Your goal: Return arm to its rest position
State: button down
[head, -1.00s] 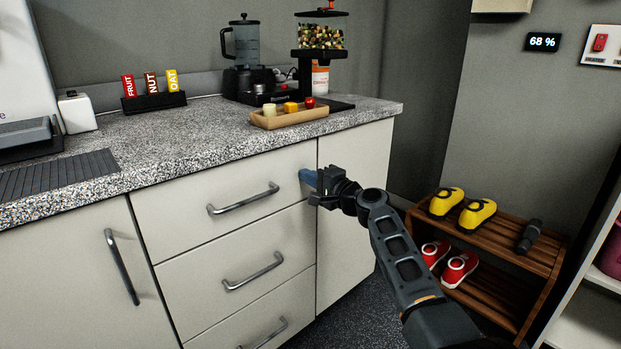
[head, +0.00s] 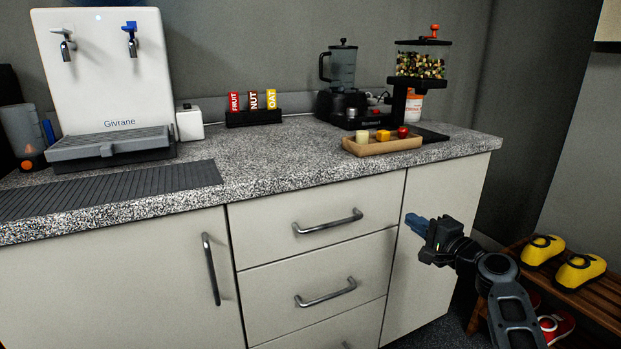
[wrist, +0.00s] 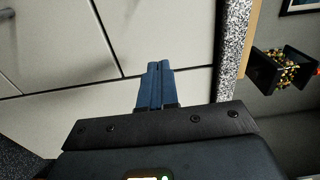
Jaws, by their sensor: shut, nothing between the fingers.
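My gripper (head: 416,224) is at the lower right of the head view, in front of the pale cabinet door right of the drawers. Its blue fingers are together with nothing between them, and they point left. In the wrist view the gripper's blue fingers (wrist: 154,88) are side by side in front of the pale cabinet fronts. My arm is bent and runs down to the lower right corner of the head view.
The speckled counter (head: 270,160) holds a water dispenser (head: 105,80), a bar rack (head: 254,118), a blender (head: 342,90), a wooden tray (head: 385,147) and a nut dispenser (head: 420,65). Drawers (head: 315,215) are shut below. A shoe rack (head: 590,308) with yellow shoes stands at right.

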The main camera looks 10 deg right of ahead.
jog(key=s+a+f+n+g+h, duration=0.1)
jog(key=s+a+f+h, duration=0.15)
jog(key=s+f, duration=0.55)
jog(key=s+a+f+n+g+h, duration=0.1)
jog(key=s+a+f, duration=0.2)
jog(key=s+f, duration=0.55)
jog(key=s+a+f+n+g+h, duration=0.1)
jog(key=s+a+n, duration=0.1)
jog(key=s, duration=0.9)
jog(key=s+a+f+n+h, duration=0.1)
jog(key=s+a+n, duration=0.15)
jog(key=s, duration=0.85)
jog(key=s+a+r+n, duration=0.2)
jog(key=s+r+n, duration=0.2)
jog(key=s+r, duration=0.5)
jog(key=s+a+r+n, duration=0.2)
jog(key=s+r+n, duration=0.3)
jog(key=s, duration=0.7)
notch_tip(320, 180, up, 19)
jog(key=p, duration=1.8)
jog(key=shift+r+y, duration=0.2)
jog(key=shift+y, duration=0.25)
